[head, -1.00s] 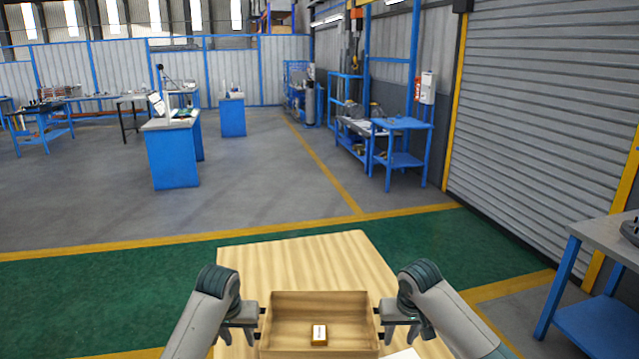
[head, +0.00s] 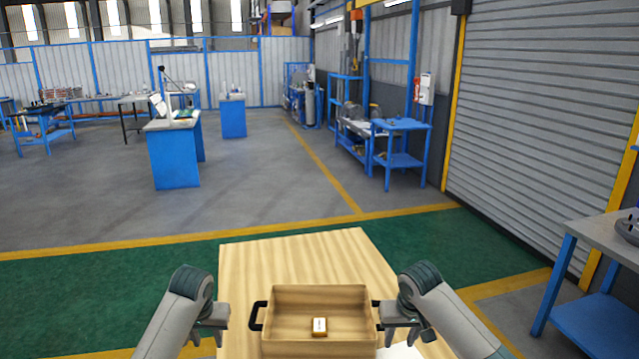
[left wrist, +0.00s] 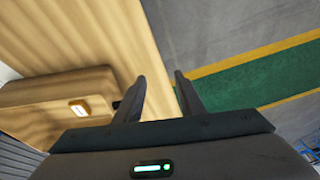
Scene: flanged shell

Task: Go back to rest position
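A light wooden box (head: 320,342) with black side handles stands on the wooden table. A small white-and-orange block (head: 319,326) lies inside it; it also shows in the left wrist view (left wrist: 78,108). My left gripper (head: 227,322) is left of the box, apart from the black left handle (head: 257,315). Its two fingers are spread with nothing between them in the left wrist view (left wrist: 162,92). My right gripper (head: 383,316) is at the box's right side, at the right handle. Its fingers largely hide that handle, and I cannot tell whether they grip it.
The wooden table top (head: 300,258) is clear behind the box. A white sheet-like thing (head: 402,351) lies at the front right of the table. A blue-framed workbench (head: 590,270) stands to the right, over the floor. Other benches are far off.

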